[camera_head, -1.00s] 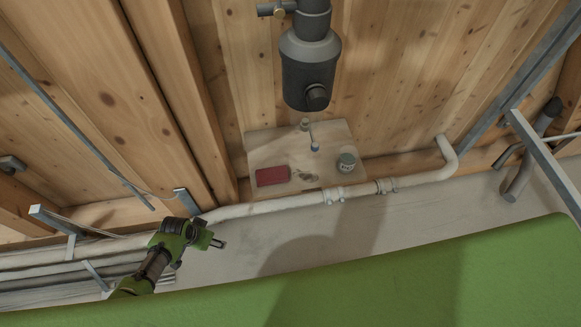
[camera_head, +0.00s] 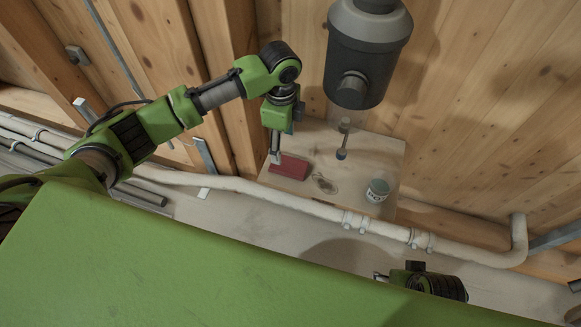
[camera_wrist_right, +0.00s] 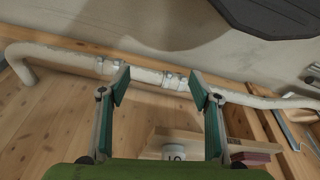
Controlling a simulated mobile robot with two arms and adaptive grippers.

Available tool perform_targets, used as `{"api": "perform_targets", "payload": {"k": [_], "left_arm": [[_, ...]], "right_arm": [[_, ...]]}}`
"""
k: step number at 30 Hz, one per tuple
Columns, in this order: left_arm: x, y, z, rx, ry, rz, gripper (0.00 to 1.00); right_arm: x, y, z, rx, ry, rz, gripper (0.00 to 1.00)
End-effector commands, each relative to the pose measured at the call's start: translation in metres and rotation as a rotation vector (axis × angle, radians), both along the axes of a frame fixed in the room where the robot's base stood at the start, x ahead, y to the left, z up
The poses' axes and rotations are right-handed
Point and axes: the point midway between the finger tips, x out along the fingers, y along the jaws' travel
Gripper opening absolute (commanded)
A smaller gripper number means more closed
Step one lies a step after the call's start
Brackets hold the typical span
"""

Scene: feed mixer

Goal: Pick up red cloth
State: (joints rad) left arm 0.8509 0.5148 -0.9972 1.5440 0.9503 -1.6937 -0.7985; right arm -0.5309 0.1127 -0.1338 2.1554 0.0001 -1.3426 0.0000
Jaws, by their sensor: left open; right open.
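The red cloth (camera_head: 291,167) looks like a flat, folded rectangle on the left part of a small wooden shelf (camera_head: 376,150). My left gripper (camera_head: 275,158) points down at the left end of the cloth. Its fingertips are at or just above it, and I cannot tell whether they touch. My right gripper (camera_head: 380,276) is low, in front of the pipe and well away from the cloth. In the right wrist view, my right gripper (camera_wrist_right: 160,90) is open and empty, and a red edge, probably the cloth (camera_wrist_right: 250,158), shows at the shelf's side.
White pipes (camera_head: 300,207) run in front of the shelf.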

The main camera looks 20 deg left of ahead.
Motion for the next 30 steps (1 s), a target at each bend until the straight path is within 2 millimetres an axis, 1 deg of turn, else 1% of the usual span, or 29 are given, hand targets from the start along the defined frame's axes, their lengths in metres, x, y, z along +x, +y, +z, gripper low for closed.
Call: {"api": "perform_targets", "payload": {"k": [1, 3, 6, 11, 14, 20, 22, 24, 30], "left_arm": [[-0.001, 0.0, -0.012, 0.0, 0.001, 0.001, 0.61], [0.0, 0.0, -0.021, -0.001, 0.001, 0.002, 0.61], [0.0, -0.001, -0.03, -0.002, -0.001, 0.002, 0.61], [0.0, -0.001, -0.036, -0.001, -0.001, 0.001, 0.61], [-0.002, -0.001, -0.045, -0.001, -0.001, 0.001, 0.61], [-0.005, -0.003, -0.066, -0.001, -0.001, 0.002, 0.61], [-0.005, -0.003, -0.077, -0.001, 0.0, 0.002, 0.61], [-0.005, -0.003, -0.083, -0.001, -0.001, 0.001, 0.61], [-0.004, -0.003, -0.086, -0.002, -0.003, 0.001, 0.61]], "right_arm": [[0.0, 0.0, 0.006, 0.0, -0.006, 0.0, 0.58], [-0.001, -0.001, 0.016, 0.0, -0.01, -0.001, 0.58], [-0.003, -0.001, 0.026, 0.0, -0.014, -0.002, 0.58], [-0.004, -0.001, 0.033, -0.001, -0.016, -0.003, 0.58], [-0.005, -0.002, 0.042, 0.001, -0.024, -0.002, 0.58], [-0.014, -0.003, 0.071, 0.001, -0.04, -0.005, 0.58], [-0.015, -0.004, 0.068, 0.001, -0.038, -0.005, 0.58], [-0.015, -0.004, 0.067, 0.001, -0.038, -0.005, 0.58], [-0.015, -0.004, 0.068, 0.001, -0.038, -0.005, 0.58]]}}
